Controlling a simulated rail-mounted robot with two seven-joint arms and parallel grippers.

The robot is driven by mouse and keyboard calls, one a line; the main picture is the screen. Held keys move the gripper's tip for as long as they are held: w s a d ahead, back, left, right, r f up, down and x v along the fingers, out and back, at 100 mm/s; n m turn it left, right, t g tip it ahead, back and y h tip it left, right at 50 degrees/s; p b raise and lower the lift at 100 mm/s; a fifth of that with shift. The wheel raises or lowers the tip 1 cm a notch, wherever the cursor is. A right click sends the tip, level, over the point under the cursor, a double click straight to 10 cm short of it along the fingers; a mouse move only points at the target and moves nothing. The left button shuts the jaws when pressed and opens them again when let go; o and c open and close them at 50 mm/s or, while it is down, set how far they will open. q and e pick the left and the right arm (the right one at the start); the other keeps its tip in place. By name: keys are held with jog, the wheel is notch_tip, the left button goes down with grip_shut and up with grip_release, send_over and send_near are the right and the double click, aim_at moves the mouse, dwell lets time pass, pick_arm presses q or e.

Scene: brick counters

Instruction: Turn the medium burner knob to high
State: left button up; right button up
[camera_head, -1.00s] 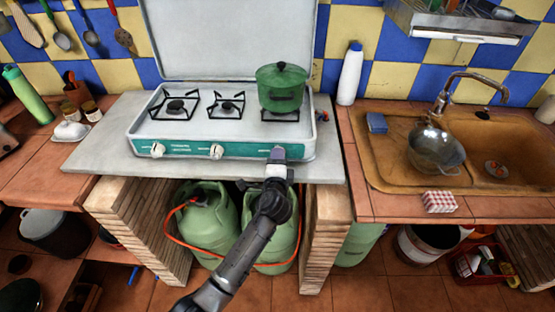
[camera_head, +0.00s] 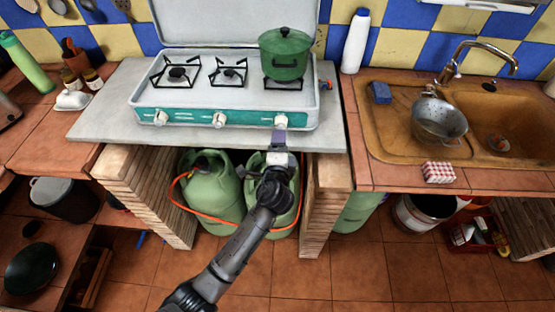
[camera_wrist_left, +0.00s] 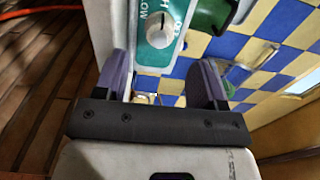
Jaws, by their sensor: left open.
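The stove (camera_head: 135,95) has a teal front panel with three white knobs: the left knob (camera_head: 160,118), the middle knob (camera_head: 219,120) and the right knob (camera_head: 281,121). I cannot tell from labels which is the medium burner's knob. My left gripper (camera_head: 280,140) is just below and in front of the right knob. In the left wrist view a white knob (camera_wrist_left: 159,30) with a dark pointer mark shows ahead, beyond the open fingers of my left gripper (camera_wrist_left: 162,72), and nothing is held. Part of a "LOW" label shows beside it. My right gripper is not in view.
A green lidded pot (camera_head: 285,55) stands on the right burner. Green gas bottles (camera_head: 212,190) with an orange hose stand under the counter between brick pillars (camera_head: 328,205). A white bottle (camera_head: 356,42) and the sink (camera_head: 400,150) are to the right.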

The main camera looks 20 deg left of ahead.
pick_arm(q)
jog(key=v, duration=0.7)
jog(key=shift+s+p, duration=0.15)
jog(key=shift+p, duration=0.3)
jog(key=s+a+f+n+g+h+p, duration=0.15)
jog(key=s+f+n+g, duration=0.3)
jog(key=s, duration=0.75)
jog(key=s+a+f+n+g+h+p, duration=0.1)
jog(key=s+a+f+n+g+h, duration=0.25)
jog(key=s, duration=0.75)
jog(key=s+a+f+n+g+h+p, duration=0.15)
jog(key=s+f+n+g, duration=0.35)
jog(key=s, duration=0.7)
notch_tip(320, 180, up, 40)
jog(key=p, duration=3.7)
jog(key=shift+w+d+m+g+y, duration=0.3)
jog(key=shift+w+d+y, duration=0.05)
jog(key=shift+w+d, duration=0.1)
